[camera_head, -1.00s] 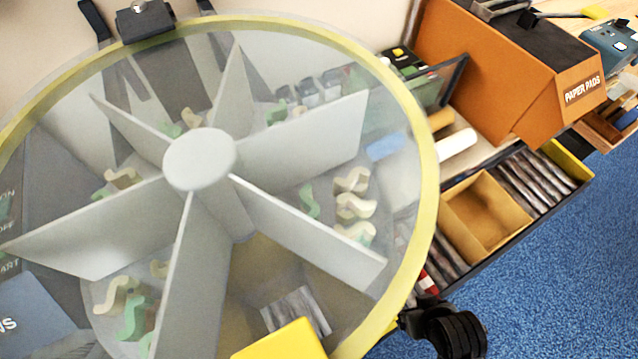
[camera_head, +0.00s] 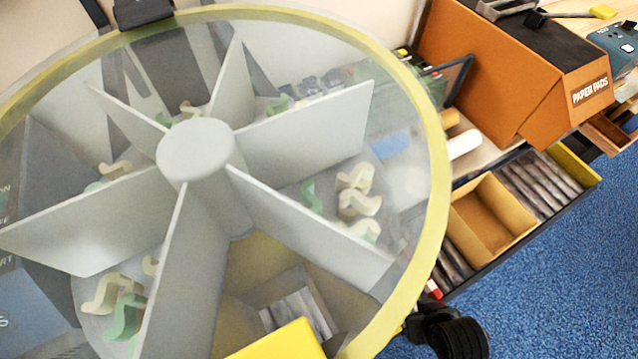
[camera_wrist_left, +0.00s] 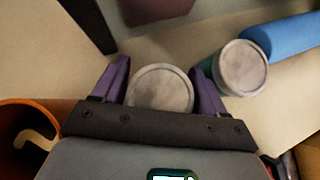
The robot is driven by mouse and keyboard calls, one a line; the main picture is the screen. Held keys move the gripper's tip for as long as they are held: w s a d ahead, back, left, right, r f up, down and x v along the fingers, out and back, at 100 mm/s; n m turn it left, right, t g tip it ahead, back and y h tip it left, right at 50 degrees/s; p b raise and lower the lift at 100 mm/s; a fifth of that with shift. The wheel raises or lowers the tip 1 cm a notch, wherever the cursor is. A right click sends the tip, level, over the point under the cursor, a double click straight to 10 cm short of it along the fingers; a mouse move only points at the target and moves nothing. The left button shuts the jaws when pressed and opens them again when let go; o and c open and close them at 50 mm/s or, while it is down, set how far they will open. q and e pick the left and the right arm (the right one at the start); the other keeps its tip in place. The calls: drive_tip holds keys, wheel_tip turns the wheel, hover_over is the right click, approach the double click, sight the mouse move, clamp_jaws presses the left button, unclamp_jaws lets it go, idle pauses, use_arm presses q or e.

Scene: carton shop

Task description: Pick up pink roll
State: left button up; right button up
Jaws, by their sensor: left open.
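In the left wrist view, my left gripper (camera_wrist_left: 160,68) is open, with its purple fingers on either side of a roll whose round, greyish end (camera_wrist_left: 160,90) faces the camera. The side of this roll is hidden, so I cannot tell whether it is pink or whether the fingers touch it. A second roll with a greyish end (camera_wrist_left: 240,68) and a teal side stands to the right. A blue roll (camera_wrist_left: 285,38) lies beyond it. I see no clearly pink roll in either view. My left gripper does not show clearly in the head view, and my right gripper is in neither view.
A large clear disc with a yellow rim (camera_head: 438,180) and grey dividers fills the left of the head view. Right of it are a white roll (camera_head: 464,143), an orange paper pads box (camera_head: 515,75) and an open drawer (camera_head: 490,218). An orange round container (camera_wrist_left: 22,130) is near the gripper.

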use_arm(q)
drive_tip(key=c, duration=0.8)
drive_tip(key=shift+r, duration=0.1)
drive_tip(key=shift+r, duration=0.5)
wheel_tip(320, 180, up, 3)
drive_tip(key=shift+d+r, duration=0.1)
drive_tip(key=s+d+r+p, duration=0.1)
drive_tip(key=s+d+r, duration=0.5)
drive_tip(key=s+d, duration=0.2)
drive_tip(key=s+a, duration=0.2)
drive_tip(key=a, duration=0.7)
drive_tip(key=s+a, duration=0.2)
drive_tip(key=a, duration=0.8)
drive_tip(key=s+a+r, duration=0.1)
drive_tip(key=s+a, duration=0.1)
drive_tip(key=a, duration=0.8)
